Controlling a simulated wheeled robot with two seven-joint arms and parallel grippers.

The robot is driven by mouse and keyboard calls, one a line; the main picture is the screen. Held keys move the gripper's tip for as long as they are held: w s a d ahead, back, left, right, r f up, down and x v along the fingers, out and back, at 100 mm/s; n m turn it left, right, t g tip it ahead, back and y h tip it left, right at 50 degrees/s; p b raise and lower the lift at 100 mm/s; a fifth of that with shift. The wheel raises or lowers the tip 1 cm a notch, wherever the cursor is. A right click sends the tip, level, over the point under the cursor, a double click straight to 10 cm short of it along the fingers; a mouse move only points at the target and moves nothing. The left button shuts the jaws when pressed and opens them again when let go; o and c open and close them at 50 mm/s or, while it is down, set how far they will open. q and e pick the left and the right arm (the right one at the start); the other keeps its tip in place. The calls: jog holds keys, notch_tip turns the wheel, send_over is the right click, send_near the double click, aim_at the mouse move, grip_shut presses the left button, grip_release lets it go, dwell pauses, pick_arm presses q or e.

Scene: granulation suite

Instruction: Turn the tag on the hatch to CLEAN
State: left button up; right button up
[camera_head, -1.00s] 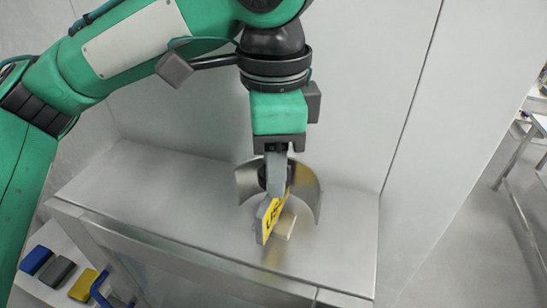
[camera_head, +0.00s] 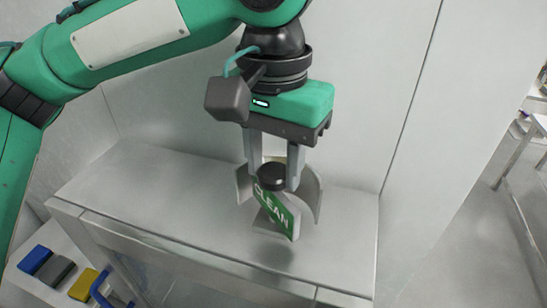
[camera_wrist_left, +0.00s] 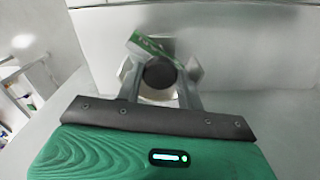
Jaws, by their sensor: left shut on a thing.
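The tag (camera_head: 279,212) shows a green face reading CLEAN in the head view, below a round black knob (camera_head: 271,176). A curved metal guard (camera_head: 311,193) stands around it on the steel hatch top (camera_head: 160,200). My left gripper (camera_head: 272,184) points down, shut on the black knob with one finger on each side. In the left wrist view, the knob (camera_wrist_left: 159,73) sits between the fingers and a green strip of the tag (camera_wrist_left: 148,45) shows beyond it. The tag's other face is hidden. My right gripper is not in view.
Blue, grey and yellow blocks (camera_head: 60,270) lie on a lower shelf at the lower left, beside a blue handle (camera_head: 100,290). A pale wall (camera_head: 350,80) stands close behind the ledge. The ledge's left part is bare.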

pick_arm(q)
jog(key=n, duration=0.4)
jog(key=shift+r, duration=0.1)
jog(key=shift+n, duration=1.8)
jog(key=o, duration=1)
